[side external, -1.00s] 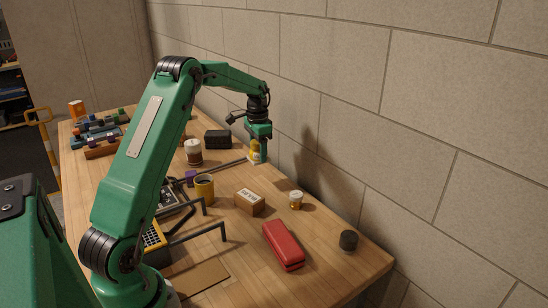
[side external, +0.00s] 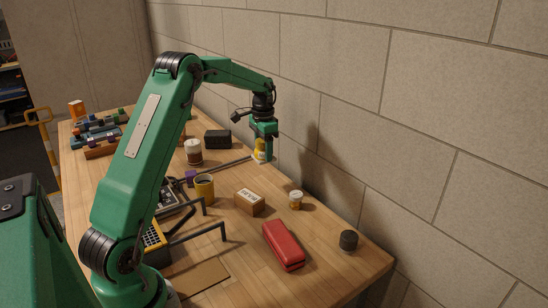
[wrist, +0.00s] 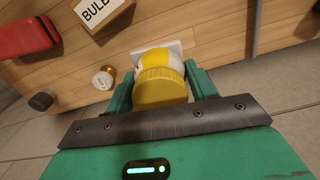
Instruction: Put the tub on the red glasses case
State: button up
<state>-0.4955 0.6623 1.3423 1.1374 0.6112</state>
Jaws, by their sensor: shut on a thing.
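The tub (side external: 259,151) is yellow and white with a ribbed yellow lid. In the wrist view the tub (wrist: 160,82) sits between my fingers, lid toward the camera, with a pale square edge showing beyond it. My gripper (side external: 264,142) is shut on the tub, at the far side of the table near the wall. Whether the tub clears the table is hard to tell. The red glasses case (side external: 283,246) lies closed near the front right of the table, well away from my gripper. Part of the case (wrist: 25,37) shows at the wrist view's upper left.
A cardboard box labelled BULB (side external: 249,202) and a small amber jar with a white lid (side external: 296,200) stand between my gripper and the case. A dark round pot (side external: 348,240) is right of the case.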

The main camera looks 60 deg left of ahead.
jog(key=s+d+r, duration=0.2)
jog(key=d, duration=0.8)
jog(key=s+d+r, duration=0.1)
jog(key=d+r, duration=0.1)
jog(key=d, duration=0.9)
jog(key=s+d+n, duration=0.1)
jog(key=s+d, duration=1.4)
send_over(283, 237)
notch_tip(283, 237, down, 6)
jog(key=shift+s+f, duration=0.1)
jog(key=shift+f, duration=0.1)
jog(key=shift+f, duration=1.9)
jog(key=shift+f, duration=0.1)
